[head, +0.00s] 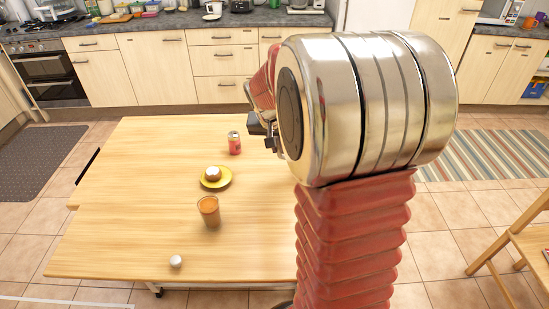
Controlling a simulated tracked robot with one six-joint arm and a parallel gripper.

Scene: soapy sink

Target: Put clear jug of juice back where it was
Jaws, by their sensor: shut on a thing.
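My gripper (268,132) shows only in part at the left edge of my arm's big metal joint, above the right part of the wooden table. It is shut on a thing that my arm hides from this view. I cannot make out a clear jug of juice for certain. A clear tumbler-like vessel of orange-brown drink (209,211) stands upright on the table, lower left of my gripper and apart from it. I see no handle or spout on it.
On the wooden table (130,200) are a red can (234,143), a yellow plate (216,179) with a round brown-and-white item (212,173), and a small white round thing (176,262). The table's left part is clear. A wooden chair (515,240) stands at the right.

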